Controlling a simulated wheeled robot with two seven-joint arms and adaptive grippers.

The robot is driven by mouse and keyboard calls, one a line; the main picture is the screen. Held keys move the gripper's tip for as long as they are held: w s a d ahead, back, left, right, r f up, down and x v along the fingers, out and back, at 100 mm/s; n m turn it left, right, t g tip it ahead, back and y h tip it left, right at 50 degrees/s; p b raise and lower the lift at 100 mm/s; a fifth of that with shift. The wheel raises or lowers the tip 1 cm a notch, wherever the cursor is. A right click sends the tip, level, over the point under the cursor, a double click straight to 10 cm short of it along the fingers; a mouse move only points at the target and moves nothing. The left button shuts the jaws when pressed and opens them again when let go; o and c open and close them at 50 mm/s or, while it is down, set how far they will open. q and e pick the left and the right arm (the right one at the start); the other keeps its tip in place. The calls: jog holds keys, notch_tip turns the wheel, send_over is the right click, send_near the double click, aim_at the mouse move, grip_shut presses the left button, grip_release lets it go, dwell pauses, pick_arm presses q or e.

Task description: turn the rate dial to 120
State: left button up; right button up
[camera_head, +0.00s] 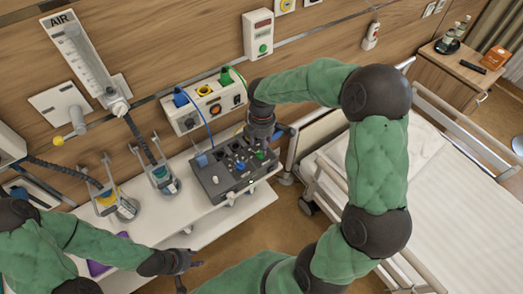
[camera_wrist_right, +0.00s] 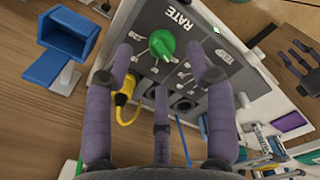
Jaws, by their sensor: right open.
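The grey control box (camera_head: 232,172) sits on the white shelf. The right wrist view shows its panel (camera_wrist_right: 228,88), marked RATE, close up. The green rate dial (camera_wrist_right: 162,43) is on that panel beside the RATE lettering; its setting is too small to read. My right gripper (camera_wrist_right: 161,68) is open, its fingers spread around the dial's sides with visible gaps and nothing held. In the head view my right gripper (camera_head: 262,128) is over the box's back right and partly hides it. My left gripper (camera_head: 192,274) is open and empty in front of the shelf.
A white wall unit (camera_head: 203,106) with coloured sockets is behind the box, a blue cable (camera_head: 206,131) hanging from it. Two gauge regulators (camera_head: 162,178) stand left. The white shelf (camera_head: 190,218) has bare room in front. A bed (camera_head: 455,190) fills the right.

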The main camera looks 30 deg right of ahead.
aim_at(261, 153)
jog(key=shift+f+b, duration=0.4)
jog(key=shift+f, duration=2)
